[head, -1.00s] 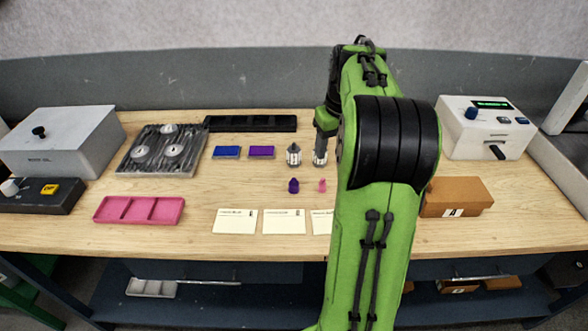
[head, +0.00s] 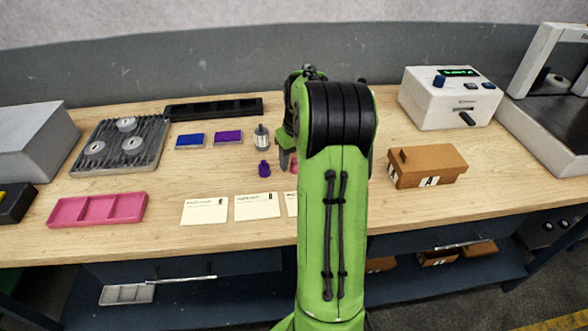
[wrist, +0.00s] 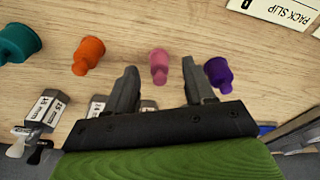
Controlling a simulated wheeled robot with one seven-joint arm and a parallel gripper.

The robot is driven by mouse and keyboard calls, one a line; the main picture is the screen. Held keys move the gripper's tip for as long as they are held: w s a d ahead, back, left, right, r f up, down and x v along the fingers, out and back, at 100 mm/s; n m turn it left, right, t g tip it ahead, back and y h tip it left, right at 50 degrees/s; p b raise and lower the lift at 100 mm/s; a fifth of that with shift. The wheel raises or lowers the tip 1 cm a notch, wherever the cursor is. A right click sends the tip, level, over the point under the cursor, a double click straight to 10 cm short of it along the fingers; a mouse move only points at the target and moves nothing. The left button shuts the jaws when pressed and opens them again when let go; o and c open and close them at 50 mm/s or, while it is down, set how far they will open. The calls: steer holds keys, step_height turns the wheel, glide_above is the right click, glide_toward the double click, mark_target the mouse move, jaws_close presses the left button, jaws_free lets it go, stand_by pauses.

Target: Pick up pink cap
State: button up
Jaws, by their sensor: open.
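The pink cap (wrist: 159,64) stands on the wooden bench in the wrist view, in line with the gap between my fingers and a little beyond their tips. In the head view the pink cap (head: 294,167) is mostly hidden behind my gripper and arm. My gripper (wrist: 161,84) is open and empty, with one finger to each side of the gap. In the head view only part of my gripper (head: 285,158) shows, low over the bench. A purple cap (wrist: 218,74) is just beyond the right finger; it also shows in the head view (head: 264,169).
An orange cap (wrist: 88,54) and a teal cap (wrist: 17,43) stand left in the wrist view. Labelled metal pieces (wrist: 45,110) are near the gripper. Paper slips (head: 257,205) lie in front. A pink tray (head: 98,209) is at left, a brown box (head: 428,166) at right.

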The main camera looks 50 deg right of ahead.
steer(key=shift+w+f, duration=0.15)
steer(key=shift+f, duration=0.75)
steer(key=shift+r, duration=0.1)
jaws_close()
steer(key=shift+r, duration=0.1)
